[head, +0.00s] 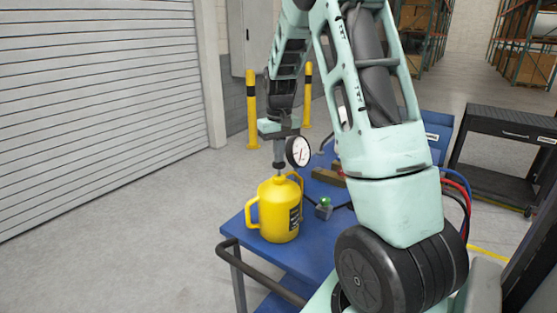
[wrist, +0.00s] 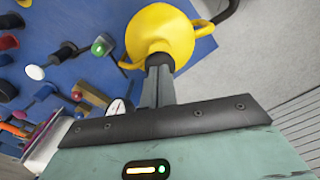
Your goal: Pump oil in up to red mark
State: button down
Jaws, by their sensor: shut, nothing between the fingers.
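A yellow oil can (head: 277,212) with a side handle and a dark label stands upright on the blue table. It also shows in the wrist view (wrist: 160,28). A round white dial gauge (head: 299,151) is beside my gripper, above the can; a reddish trace shows on its face, too small to read. My gripper (head: 280,163) points down right over the can's top. In the wrist view my gripper (wrist: 160,68) has its fingers together, ending at the dark cap or knob (wrist: 160,61) on the can. I cannot tell whether they touch it. The oil level is hidden.
The blue table (head: 245,240) has a dark rail on its near side. A small green-topped item (head: 324,207) and brown blocks (head: 328,177) are right of the can. Several knobs and items crowd the table's left in the wrist view. Yellow posts (head: 252,105) stand behind.

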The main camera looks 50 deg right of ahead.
jog(key=shift+f+b, duration=0.3)
jog(key=shift+f, duration=0.35)
jog(key=shift+r+p, duration=1.65)
jog(key=shift+r, duration=0.35)
notch_tip(320, 180, up, 6)
jog(key=p, duration=0.5)
